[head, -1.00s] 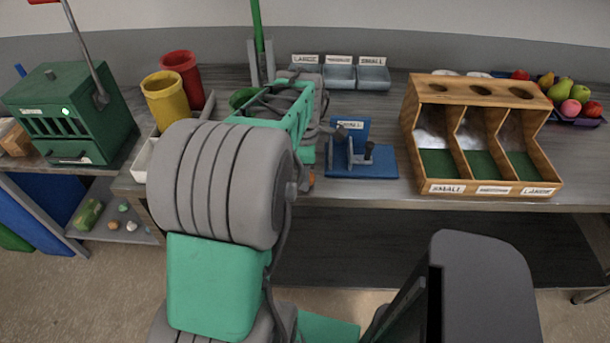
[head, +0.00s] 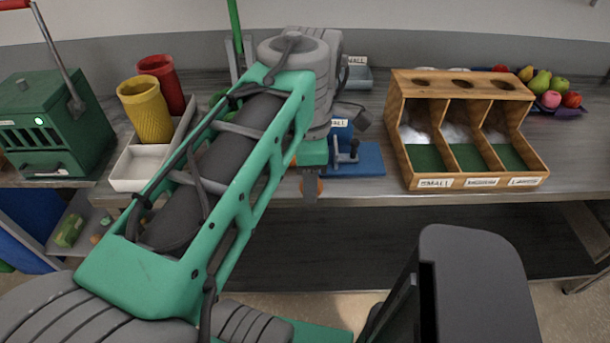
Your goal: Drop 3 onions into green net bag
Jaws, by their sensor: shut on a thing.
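My gripper (head: 311,184) hangs in front of the workbench's front edge, below the wrist. It is shut on a small orange-brown round thing, likely an onion (head: 319,187), partly covered by a finger. A small patch of green, likely the green net bag (head: 216,99), shows behind my arm, right of the red container. My arm hides most of it, and I cannot see inside it. No other onions can be made out clearly.
A yellow container (head: 147,112) and a red container (head: 166,84) stand left, near a white tray (head: 137,170). A blue fixture (head: 363,160) and a wooden three-slot sorter (head: 397,140) stand right. Fruit (head: 550,98) lies far right. A green lever machine (head: 55,125) is far left.

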